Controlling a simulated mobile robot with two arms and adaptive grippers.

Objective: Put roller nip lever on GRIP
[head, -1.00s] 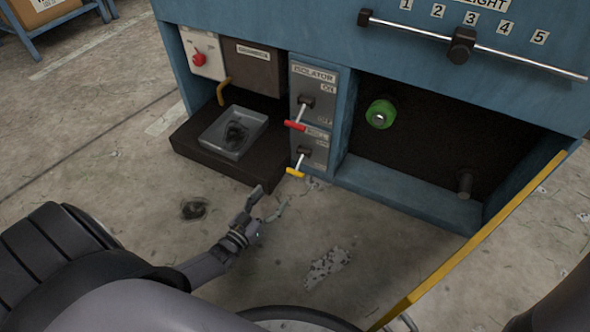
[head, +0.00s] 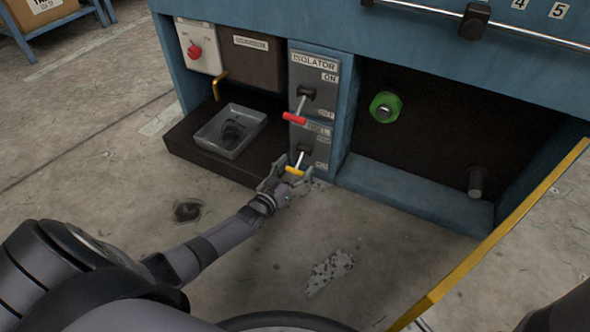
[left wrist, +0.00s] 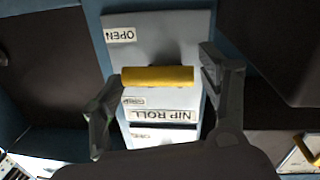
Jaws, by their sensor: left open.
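The nip roll lever has a yellow cross handle (head: 295,170) on a metal stem. It slants down from the lower grey panel (head: 322,134), towards the panel's lower end. In the left wrist view, the yellow handle (left wrist: 158,76) lies crosswise between the fingers, above an upside-down NIP ROLL label (left wrist: 162,113). An OPEN label (left wrist: 120,35) shows at the far end of the panel. My right gripper is out of view.
The red-handled isolator lever (head: 294,117) hangs just above the yellow one, pointing down. A dark ledge with a grey tray (head: 230,131) is to the left. A green knob (head: 384,107) sits in the recess to the right. A yellow-edged panel (head: 500,230) stands at far right.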

